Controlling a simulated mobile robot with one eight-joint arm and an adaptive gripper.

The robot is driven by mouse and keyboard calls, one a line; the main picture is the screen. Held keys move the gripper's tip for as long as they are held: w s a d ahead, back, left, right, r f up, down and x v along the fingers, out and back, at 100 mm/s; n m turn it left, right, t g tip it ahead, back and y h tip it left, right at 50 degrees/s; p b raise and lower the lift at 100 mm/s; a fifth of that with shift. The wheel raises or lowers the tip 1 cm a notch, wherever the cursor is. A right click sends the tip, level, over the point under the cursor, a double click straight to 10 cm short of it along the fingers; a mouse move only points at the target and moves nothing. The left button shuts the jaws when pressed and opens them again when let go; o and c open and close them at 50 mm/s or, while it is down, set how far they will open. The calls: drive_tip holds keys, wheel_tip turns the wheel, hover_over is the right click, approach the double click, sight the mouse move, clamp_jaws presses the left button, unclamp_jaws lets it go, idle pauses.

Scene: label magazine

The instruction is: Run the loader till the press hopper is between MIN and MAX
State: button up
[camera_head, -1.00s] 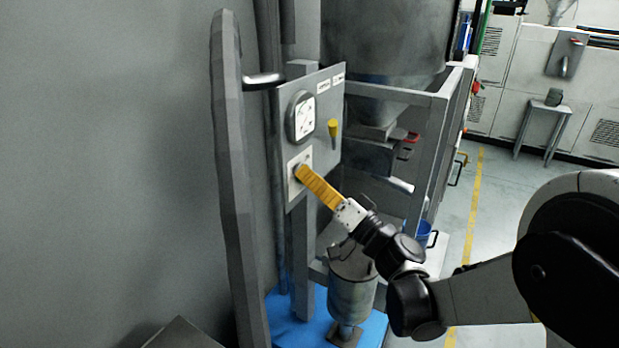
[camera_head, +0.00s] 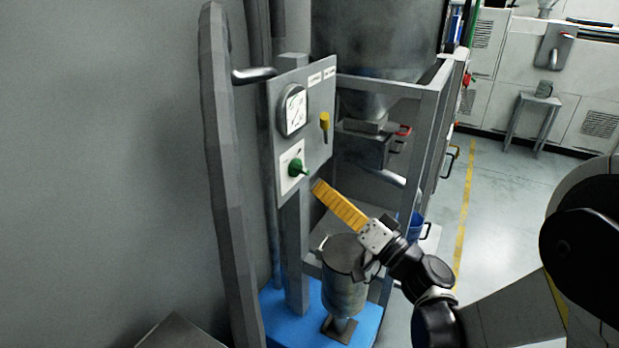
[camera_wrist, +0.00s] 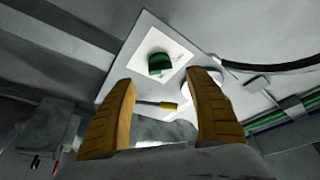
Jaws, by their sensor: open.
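A grey control panel (camera_head: 318,100) carries a round white gauge (camera_head: 294,108), a yellow-handled lever (camera_head: 325,122) and a green knob (camera_head: 297,168) on a white plate. The knob also shows in the wrist view (camera_wrist: 158,63), with the yellow handle (camera_wrist: 168,106) below it. My gripper (camera_head: 317,188) has orange fingers and stands just below and right of the knob, apart from it. In the wrist view the fingers are wide apart and empty. A large grey hopper (camera_head: 372,50) hangs in the frame behind the panel. I cannot see MIN or MAX marks or the fill level.
A grey post (camera_head: 222,150) with a metal handle stands left of the panel. A metal canister (camera_head: 343,280) stands below my gripper near a blue base (camera_head: 285,318). Open floor (camera_head: 500,190) lies further right.

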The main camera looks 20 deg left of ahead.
drive_tip(key=v, duration=0.4)
drive_tip(key=s+d+f+m+h, duration=0.1)
drive_tip(key=s+d+h, duration=0.4)
drive_tip(key=d, duration=0.5)
drive_tip(key=s+d+f+m+g+h, duration=0.1)
drive_tip(key=s+d+f+h, duration=0.2)
drive_tip(key=d, duration=0.8)
drive_tip(key=s+d+f+m+h, duration=0.1)
drive_tip(key=s+d+f+h, duration=0.1)
drive_tip(key=s+d+h, duration=0.6)
drive_tip(key=d+h, duration=0.3)
drive_tip(key=shift+f+m+g, duration=0.4)
